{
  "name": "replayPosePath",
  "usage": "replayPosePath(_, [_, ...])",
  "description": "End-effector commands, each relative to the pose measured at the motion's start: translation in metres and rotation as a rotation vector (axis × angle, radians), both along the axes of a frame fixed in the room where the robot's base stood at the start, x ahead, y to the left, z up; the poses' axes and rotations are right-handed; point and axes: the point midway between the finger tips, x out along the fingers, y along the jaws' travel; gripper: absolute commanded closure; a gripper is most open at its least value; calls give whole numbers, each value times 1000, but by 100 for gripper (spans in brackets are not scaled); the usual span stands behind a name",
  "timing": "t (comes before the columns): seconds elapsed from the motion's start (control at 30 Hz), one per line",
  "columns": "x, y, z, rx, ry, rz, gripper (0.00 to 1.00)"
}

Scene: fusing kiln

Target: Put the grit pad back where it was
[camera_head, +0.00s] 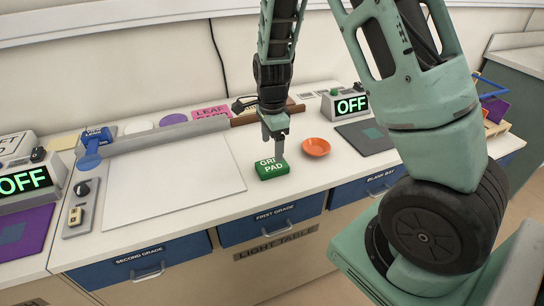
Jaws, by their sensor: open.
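The grit pad (271,171) is a small green block with white lettering. It lies on the white worktop, to the right of the pale light panel (170,182) and to the left of an orange dish. My gripper (272,156) points down directly above the pad, its fingertips at or very near the pad's top. It is open. The fingers hide part of the lettering, and I cannot tell whether they touch the pad.
The orange dish (316,147) stands close to the right of the pad. Behind are a grey bar (160,136) and a pink labelled card (210,112). Boxes reading OFF stand at left (25,181) and right (351,105). Blue drawers (272,221) line the front.

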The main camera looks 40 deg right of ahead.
Motion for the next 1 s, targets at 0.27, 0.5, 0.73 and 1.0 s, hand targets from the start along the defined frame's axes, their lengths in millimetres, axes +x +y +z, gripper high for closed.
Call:
replayPosePath(0.27, [1, 0, 42, -1, -3, 1, 25])
replayPosePath(0.5, [-14, 49, 61, 43, -8, 270, 25])
replayPosePath(0.73, [-103, 183, 101, 114, -56, 1275, 25])
replayPosePath(1.0, [-217, 241, 121, 53, -78, 2280, 25])
